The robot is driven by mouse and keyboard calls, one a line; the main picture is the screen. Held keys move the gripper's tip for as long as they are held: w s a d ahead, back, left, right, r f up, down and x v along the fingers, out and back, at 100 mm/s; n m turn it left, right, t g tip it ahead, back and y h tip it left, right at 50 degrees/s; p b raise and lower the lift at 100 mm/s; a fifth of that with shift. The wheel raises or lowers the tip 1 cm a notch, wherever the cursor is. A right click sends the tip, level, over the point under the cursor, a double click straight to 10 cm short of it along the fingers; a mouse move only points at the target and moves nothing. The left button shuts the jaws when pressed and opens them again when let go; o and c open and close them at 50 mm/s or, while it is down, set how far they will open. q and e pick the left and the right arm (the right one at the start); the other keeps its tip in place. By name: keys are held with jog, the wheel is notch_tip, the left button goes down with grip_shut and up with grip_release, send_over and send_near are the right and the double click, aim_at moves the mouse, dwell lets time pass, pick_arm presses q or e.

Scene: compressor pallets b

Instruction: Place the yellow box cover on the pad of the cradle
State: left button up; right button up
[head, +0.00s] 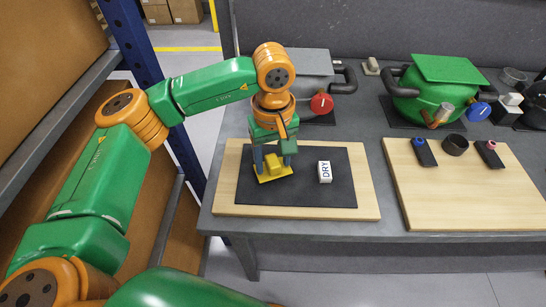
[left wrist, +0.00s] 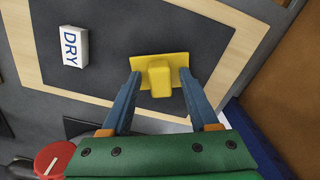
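The yellow box cover (head: 274,174) is a flat plate with a raised block on top, lying on the black mat (head: 325,194) of the left wooden board. It also shows in the left wrist view (left wrist: 160,78). My left gripper (head: 272,165) points down over it, with its blue fingers apart on either side of the raised block. A gap shows between the block and each finger in the left wrist view (left wrist: 159,73). I cannot tell for certain which thing is the cradle or its pad. My right gripper is not in view.
A white block marked DRY (head: 324,172) lies on the mat, right of the cover. Behind stand a grey machine with a red knob (head: 321,103) and a green one (head: 440,90). The right wooden board (head: 465,197) holds small black parts; its front is clear.

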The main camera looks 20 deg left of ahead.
aim_at(273, 160)
pick_arm(q)
jog(key=shift+r, duration=0.35)
notch_tip(273, 160, up, 12)
jog(key=shift+f+p, duration=0.15)
jog(key=shift+p, duration=0.25)
